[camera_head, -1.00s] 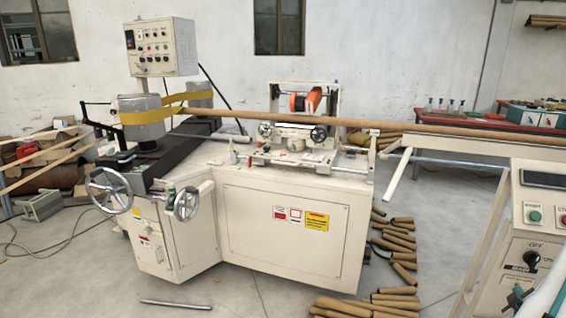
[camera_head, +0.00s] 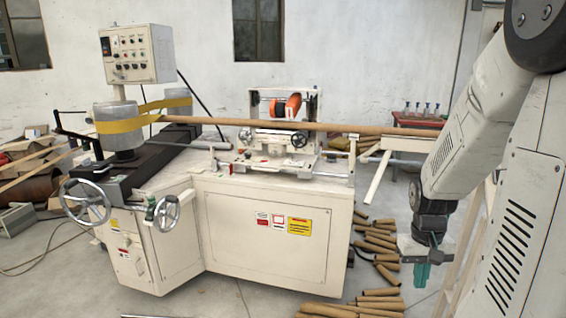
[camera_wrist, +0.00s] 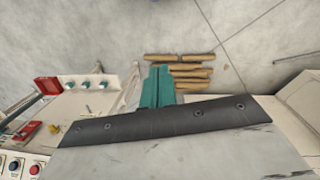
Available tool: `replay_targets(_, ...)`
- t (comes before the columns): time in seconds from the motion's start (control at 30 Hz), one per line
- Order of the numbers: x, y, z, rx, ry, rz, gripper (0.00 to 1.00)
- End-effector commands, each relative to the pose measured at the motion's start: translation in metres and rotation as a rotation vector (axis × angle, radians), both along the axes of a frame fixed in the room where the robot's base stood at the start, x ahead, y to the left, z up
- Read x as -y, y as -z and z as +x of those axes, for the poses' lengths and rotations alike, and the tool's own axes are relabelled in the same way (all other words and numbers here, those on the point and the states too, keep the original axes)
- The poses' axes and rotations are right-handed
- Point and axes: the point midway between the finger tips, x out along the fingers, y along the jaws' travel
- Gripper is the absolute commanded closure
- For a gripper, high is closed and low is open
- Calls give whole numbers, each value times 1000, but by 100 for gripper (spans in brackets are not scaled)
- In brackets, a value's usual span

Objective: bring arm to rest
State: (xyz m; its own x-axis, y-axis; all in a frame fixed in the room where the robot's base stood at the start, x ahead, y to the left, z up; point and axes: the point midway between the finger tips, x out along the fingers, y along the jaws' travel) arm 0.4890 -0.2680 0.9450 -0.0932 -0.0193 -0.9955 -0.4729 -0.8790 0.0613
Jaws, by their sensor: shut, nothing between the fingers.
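My gripper (camera_head: 424,273) hangs at the lower right of the head view, at the end of my white arm, with its teal fingers pointing down. It is shut and holds nothing. In the wrist view the teal fingers (camera_wrist: 157,86) lie together near the middle, with floor and cardboard tubes beyond them. In the head view the gripper appears in front of the tube pile and right of the winder cabinet (camera_head: 275,235).
The spiral winder carries a long brown tube (camera_head: 340,127) and two handwheels (camera_head: 86,203). A control box (camera_head: 136,53) stands above it. Cardboard tubes (camera_head: 372,240) lie on the floor right of the cabinet. The wrist view shows a control panel (camera_wrist: 22,165) at lower left.

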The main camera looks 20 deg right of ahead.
Motion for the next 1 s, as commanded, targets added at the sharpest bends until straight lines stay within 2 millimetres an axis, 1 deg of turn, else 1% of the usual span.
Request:
replay_targets(0.03,-25,-19,0,-6,-17,7,100)
replay_targets(0.07,-39,-29,-3,-15,-23,16,100)
replay_targets(0.1,-58,-41,-6,-25,-32,27,100)
replay_targets(0.17,-84,-58,-13,-36,-52,39,100)
replay_targets(0.2,-102,-68,-19,-42,-69,46,100)
replay_targets(0.3,-141,-92,-34,-40,-124,55,100)
replay_targets(0.4,-175,-112,-50,-13,-200,56,100)
replay_targets(0.5,-200,-128,-60,48,-296,43,100)
replay_targets(0.6,-218,-140,-65,124,-383,24,100)
replay_targets(0.7,-231,-151,-69,181,-450,11,100)
replay_targets(0.83,-237,-155,-69,201,-492,9,100)
replay_targets(1.0,-238,-154,-69,198,-497,10,100)
